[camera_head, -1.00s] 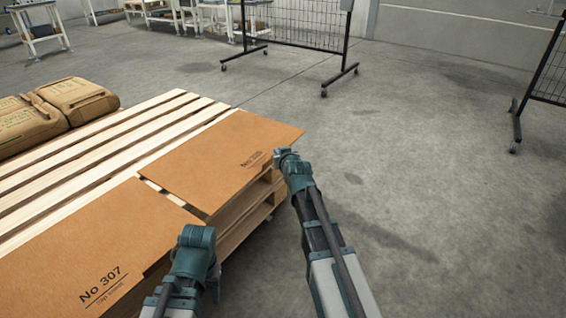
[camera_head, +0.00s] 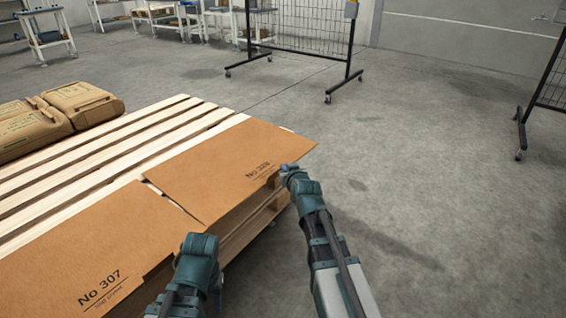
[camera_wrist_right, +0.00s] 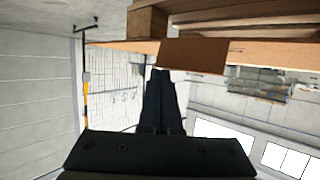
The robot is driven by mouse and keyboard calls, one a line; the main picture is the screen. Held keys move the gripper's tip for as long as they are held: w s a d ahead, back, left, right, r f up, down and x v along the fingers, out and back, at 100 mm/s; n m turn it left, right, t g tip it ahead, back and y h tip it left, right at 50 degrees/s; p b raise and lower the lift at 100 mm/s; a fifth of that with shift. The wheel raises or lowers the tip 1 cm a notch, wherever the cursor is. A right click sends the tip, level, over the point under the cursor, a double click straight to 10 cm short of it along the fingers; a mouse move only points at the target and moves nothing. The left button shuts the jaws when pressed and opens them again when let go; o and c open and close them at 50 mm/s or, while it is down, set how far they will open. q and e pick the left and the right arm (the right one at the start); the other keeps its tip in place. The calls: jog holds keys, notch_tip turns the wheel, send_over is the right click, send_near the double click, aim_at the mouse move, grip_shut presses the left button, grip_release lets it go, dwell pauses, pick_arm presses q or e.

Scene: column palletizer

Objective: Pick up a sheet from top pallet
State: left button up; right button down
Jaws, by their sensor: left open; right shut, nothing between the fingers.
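Two brown cardboard sheets lie side by side on the top wooden pallet (camera_head: 88,150). The nearer sheet (camera_head: 90,245) is marked No 307; the farther sheet (camera_head: 230,165) is marked No 328. Both overhang the pallet's right edge. My right gripper (camera_head: 286,171) is at the right edge of the No 328 sheet. Its fingers (camera_wrist_right: 163,100) are shut with nothing between them, and a brown sheet (camera_wrist_right: 195,56) shows just beyond the tips in the right wrist view. I cannot tell if they touch. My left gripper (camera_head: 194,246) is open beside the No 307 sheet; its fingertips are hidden.
Brown sacks (camera_head: 60,112) lie at the pallet's far left. A wheeled black mesh rack (camera_head: 305,35) stands behind, another (camera_head: 545,95) at the far right. White work tables (camera_head: 165,18) stand at the back. The concrete floor (camera_head: 430,150) right of the pallet is clear.

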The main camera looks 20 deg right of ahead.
jog(key=shift+r, duration=0.1)
jog(key=shift+r+p, duration=0.6)
jog(key=shift+p, duration=0.15)
jog(key=shift+r, duration=0.15)
